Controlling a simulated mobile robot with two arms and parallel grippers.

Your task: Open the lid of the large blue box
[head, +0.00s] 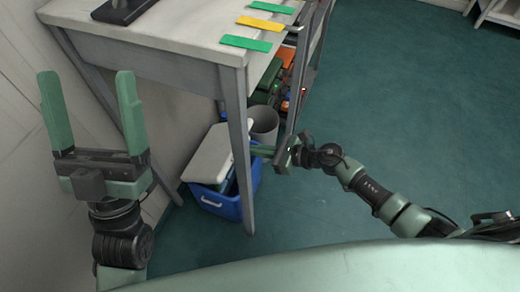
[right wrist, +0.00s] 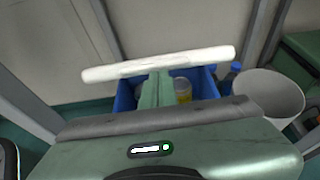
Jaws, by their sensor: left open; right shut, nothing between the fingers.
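The large blue box (head: 222,205) stands on the floor by the table's front leg. Its white lid (head: 209,155) is partly raised and tilted. In the right wrist view the lid (right wrist: 155,66) shows nearly edge-on above the blue box (right wrist: 125,98), with a gap through which a yellowish can (right wrist: 183,91) shows inside. My right gripper (head: 257,150) is shut and empty, its fingers (right wrist: 158,85) reaching to the lid's edge from the right; the table leg partly hides this, and I cannot tell whether they touch. My left gripper (head: 87,80) is open and empty, left of the table.
The table (head: 165,30) overhangs the box, and its front leg (head: 238,140) stands close in front. A grey bin (head: 265,122) stands right beside the box, also in the right wrist view (right wrist: 268,95). Green floor (head: 420,120) is clear to the right.

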